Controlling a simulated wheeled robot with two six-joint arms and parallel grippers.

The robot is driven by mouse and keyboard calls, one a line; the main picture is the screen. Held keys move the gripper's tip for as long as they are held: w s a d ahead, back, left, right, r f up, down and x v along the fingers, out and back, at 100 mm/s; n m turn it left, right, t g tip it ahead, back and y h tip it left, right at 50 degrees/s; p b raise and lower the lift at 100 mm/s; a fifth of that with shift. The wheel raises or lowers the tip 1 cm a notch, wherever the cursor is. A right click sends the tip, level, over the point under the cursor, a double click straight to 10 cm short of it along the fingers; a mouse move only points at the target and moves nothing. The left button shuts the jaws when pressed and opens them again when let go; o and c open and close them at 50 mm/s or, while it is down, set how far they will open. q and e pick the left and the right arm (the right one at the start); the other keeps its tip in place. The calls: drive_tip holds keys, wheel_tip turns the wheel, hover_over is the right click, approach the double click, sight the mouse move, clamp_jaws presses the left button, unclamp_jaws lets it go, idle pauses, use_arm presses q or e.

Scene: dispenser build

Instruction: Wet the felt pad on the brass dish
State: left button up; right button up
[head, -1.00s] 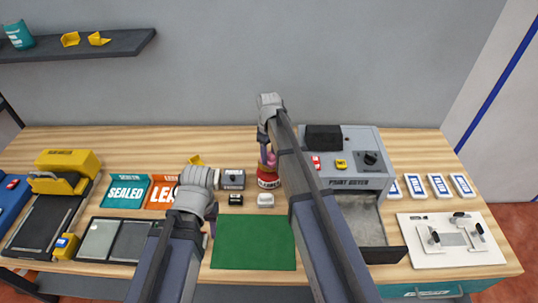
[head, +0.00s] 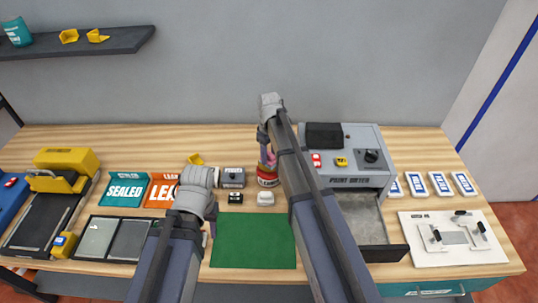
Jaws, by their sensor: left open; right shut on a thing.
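A red can with a white label (head: 267,180) stands upright on the bench behind the green mat. My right gripper (head: 268,160) points down right over the can's top. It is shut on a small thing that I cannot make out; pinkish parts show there. I cannot tell whether it touches the can. The brass dish and the felt pad cannot be told apart at this size, and my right arm hides part of that spot. My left gripper (head: 212,225) is open, low over the left edge of the green mat, with its fingers mostly hidden behind its wrist.
The green mat (head: 253,241) is bare. Small grey, black and white items (head: 233,178) stand behind it. A grey machine (head: 352,165) is right of the can. Teal SEALED (head: 124,190) and orange trays lie left. A white fixture board (head: 452,239) lies at right.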

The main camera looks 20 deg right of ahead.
sight(269, 153)
drive_tip(key=shift+r, duration=0.1)
idle(0.5)
wheel_tip(269, 153, up, 7)
drive_tip(key=p, duration=0.7)
drive_tip(key=shift+f, duration=0.2)
drive_tip(key=shift+f+b, duration=0.45)
drive_tip(key=shift+b, duration=0.05)
drive_tip(key=shift+r, duration=0.1)
